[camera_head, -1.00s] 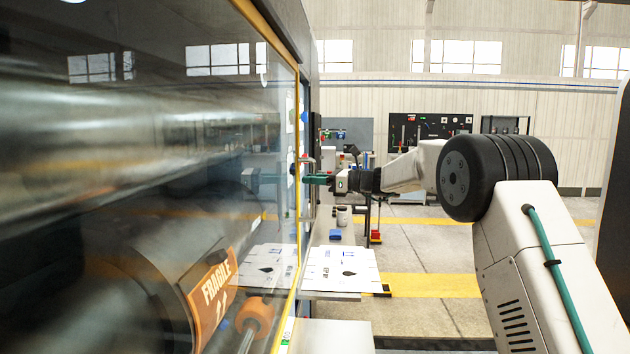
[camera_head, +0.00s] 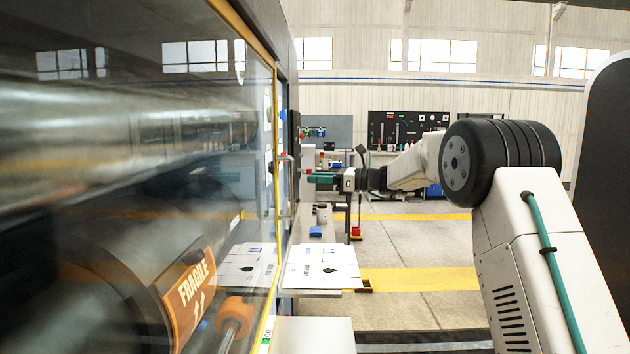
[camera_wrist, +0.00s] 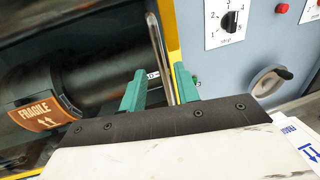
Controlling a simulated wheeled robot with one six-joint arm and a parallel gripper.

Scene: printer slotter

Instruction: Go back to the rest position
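My gripper (camera_head: 318,178) has green fingers and is held out at the far end of my arm, beside the glass door (camera_head: 140,180) of the printing machine. In the wrist view my gripper (camera_wrist: 161,74) is open, its two fingers apart with nothing held. A vertical metal handle bar (camera_wrist: 159,58) on the yellow-edged door shows in the gap between the fingers. The glass door looks closed.
A shelf with white printed cardboard sheets (camera_head: 322,266) sticks out below my arm. A grey panel with a black dial (camera_wrist: 231,20) is right of the door in the wrist view. The floor (camera_head: 420,240) to the right is clear; workbenches stand at the back.

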